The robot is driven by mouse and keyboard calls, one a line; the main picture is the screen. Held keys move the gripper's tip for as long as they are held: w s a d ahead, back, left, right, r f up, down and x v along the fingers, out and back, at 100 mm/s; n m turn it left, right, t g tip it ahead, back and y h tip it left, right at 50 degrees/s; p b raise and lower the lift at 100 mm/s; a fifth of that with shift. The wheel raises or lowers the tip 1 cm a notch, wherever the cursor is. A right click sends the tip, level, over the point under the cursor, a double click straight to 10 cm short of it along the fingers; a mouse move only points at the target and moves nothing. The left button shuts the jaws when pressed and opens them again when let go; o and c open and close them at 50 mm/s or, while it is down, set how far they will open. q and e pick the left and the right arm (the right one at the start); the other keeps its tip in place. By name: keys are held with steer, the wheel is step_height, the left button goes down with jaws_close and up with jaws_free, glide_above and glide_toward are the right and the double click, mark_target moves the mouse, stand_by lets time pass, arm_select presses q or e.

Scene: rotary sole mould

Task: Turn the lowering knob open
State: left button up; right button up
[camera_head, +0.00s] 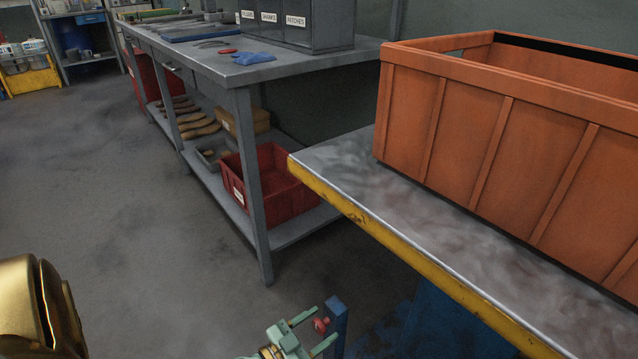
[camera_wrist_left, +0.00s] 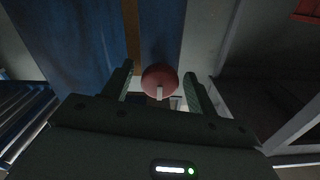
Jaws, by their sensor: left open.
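The lowering knob (camera_head: 321,325) is a small red knob on a blue post (camera_head: 337,318) at the bottom of the head view. In the left wrist view the knob (camera_wrist_left: 160,76) is round and dull red, with a pale bar or mark at its lower edge. My left gripper (camera_head: 324,327) has pale green fingers, one on each side of the knob. In the left wrist view the left gripper (camera_wrist_left: 158,71) is open, with narrow gaps between fingers and knob. I cannot tell the knob's turned position. My right gripper is not in view.
A yellow-edged metal table (camera_head: 400,215) with an orange crate (camera_head: 480,140) stands right of and beyond the knob. A grey workbench (camera_head: 215,65) with a red bin (camera_head: 285,195) on its lower shelf stands behind. The floor at left is mostly clear.

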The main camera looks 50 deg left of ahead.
arm_select(q)
steer(key=c, duration=1)
